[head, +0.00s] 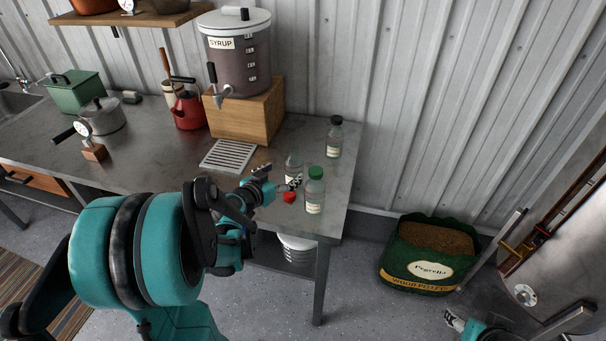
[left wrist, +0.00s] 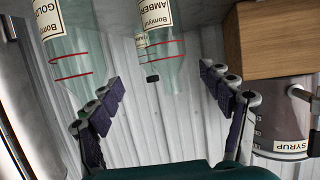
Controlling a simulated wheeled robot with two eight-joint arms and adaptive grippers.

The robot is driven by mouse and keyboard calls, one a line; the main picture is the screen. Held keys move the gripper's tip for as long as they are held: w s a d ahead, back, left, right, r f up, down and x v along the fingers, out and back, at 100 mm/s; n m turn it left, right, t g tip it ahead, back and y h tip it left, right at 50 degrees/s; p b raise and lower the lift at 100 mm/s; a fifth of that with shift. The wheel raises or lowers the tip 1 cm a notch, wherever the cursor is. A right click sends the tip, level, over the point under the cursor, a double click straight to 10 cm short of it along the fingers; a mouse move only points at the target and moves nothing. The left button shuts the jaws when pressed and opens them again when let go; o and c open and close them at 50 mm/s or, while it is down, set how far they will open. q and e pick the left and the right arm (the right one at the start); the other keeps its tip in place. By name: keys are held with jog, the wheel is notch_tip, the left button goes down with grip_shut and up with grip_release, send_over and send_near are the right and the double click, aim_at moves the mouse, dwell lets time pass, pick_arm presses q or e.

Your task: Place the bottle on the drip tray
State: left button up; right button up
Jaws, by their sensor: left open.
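Three labelled glass bottles stand near the table's right end: a green-capped one (head: 314,203) in front, one with a dark cap (head: 335,140) at the back, and one (head: 292,163) between, partly hidden by my left gripper. The slotted metal drip tray (head: 229,156) lies empty to their left, before the wooden box. My left gripper (head: 288,188) is open beside the front bottles. In the left wrist view, which looks upside down, a bottle marked AMBER (left wrist: 163,60) shows between the spread fingers (left wrist: 165,110), and one marked GOLD (left wrist: 75,55) is left of them. My right gripper (head: 455,320) is at the lower right.
The syrup dispenser (head: 236,55) stands on the wooden box (head: 255,115) behind the tray. A red pot (head: 188,110), a saucepan (head: 101,116) and a green box (head: 75,90) are further left. A pellet bag (head: 425,260) is on the floor right.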

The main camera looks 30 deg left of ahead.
aim_at(289, 165)
pick_arm(q)
jog(key=shift+w+a+f, duration=0.2)
jog(key=shift+a+f, duration=0.05)
jog(key=shift+a, duration=0.1)
jog(key=shift+w+a+t, duration=0.1)
jog(key=shift+w+t, duration=0.1)
jog(key=shift+t, duration=0.1)
jog(key=x, duration=0.3)
jog(key=shift+b, duration=0.35)
jog(key=shift+w+f, duration=0.15)
jog(key=shift+w, duration=0.3)
jog(key=b+x, duration=0.2)
jog(key=x, duration=0.3)
jog(key=shift+s+a+f, duration=0.1)
jog(key=shift+f, duration=0.1)
jog(key=shift+r, duration=0.1)
jog(key=shift+c, duration=0.9)
jog(key=shift+s, duration=0.1)
jog(key=c, duration=1.4)
pick_arm(e)
jog(key=f, duration=0.1)
jog(key=d+f, duration=0.1)
jog(key=shift+w+f, duration=0.3)
jog(key=shift+f, duration=0.05)
